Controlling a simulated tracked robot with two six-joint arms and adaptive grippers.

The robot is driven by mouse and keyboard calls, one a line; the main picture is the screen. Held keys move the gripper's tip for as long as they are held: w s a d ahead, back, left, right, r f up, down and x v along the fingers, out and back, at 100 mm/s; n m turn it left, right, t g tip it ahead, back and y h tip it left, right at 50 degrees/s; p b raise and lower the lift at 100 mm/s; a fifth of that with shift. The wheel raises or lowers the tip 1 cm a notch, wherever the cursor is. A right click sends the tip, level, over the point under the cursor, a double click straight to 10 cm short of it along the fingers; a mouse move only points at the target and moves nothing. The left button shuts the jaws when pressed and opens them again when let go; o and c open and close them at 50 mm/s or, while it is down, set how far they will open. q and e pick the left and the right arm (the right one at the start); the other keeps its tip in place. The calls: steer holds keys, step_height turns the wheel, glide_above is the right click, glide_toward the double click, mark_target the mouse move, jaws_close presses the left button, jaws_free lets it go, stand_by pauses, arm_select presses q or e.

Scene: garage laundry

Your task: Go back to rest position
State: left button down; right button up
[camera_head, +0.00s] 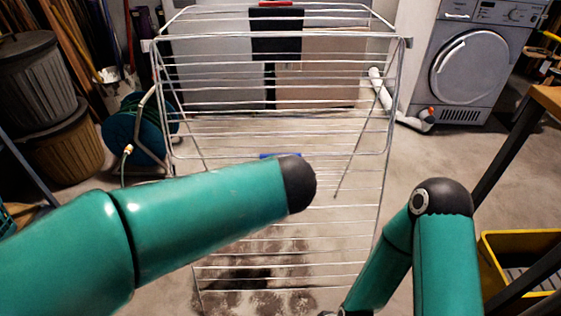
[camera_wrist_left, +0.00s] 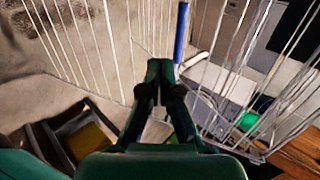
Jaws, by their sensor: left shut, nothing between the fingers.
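My left gripper (camera_wrist_left: 160,72) shows in the left wrist view with its dark fingers together and nothing between them. Wires of the metal drying rack (camera_wrist_left: 130,35) run behind and beside the fingers; I cannot tell whether they touch. In the head view the left arm reaches from the left across the front of the drying rack (camera_head: 345,37), and its gripper is hidden. The right arm is bent at the lower right, and its gripper is not visible.
A grey washing machine (camera_head: 465,65) stands at the back right. A yellow crate (camera_head: 487,262) and a wooden tabletop (camera_head: 547,97) are at the right. Bare floor shows right of the rack.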

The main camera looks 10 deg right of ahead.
arm_select(q)
steer(key=s+f+v, duration=0.1)
steer(key=v, duration=0.3)
steer(key=w+a+f+n+g+y, duration=0.2)
steer(key=w+a+f, duration=0.3)
steer(key=a+f, duration=0.3)
steer(key=s+a+f+n+g+y, duration=0.1)
steer(key=s+a+f+n+g, duration=0.25)
steer(key=a+f, duration=0.9)
steer(key=s+f+n+g+h, duration=0.4)
steer(key=s+f+n+h, duration=0.2)
steer(key=s+f+n, duration=1.25)
step_height(320, 180, up, 35)
steer(key=m+p, duration=0.2)
steer(key=p, duration=3.6)
steer(key=shift+s, duration=0.4)
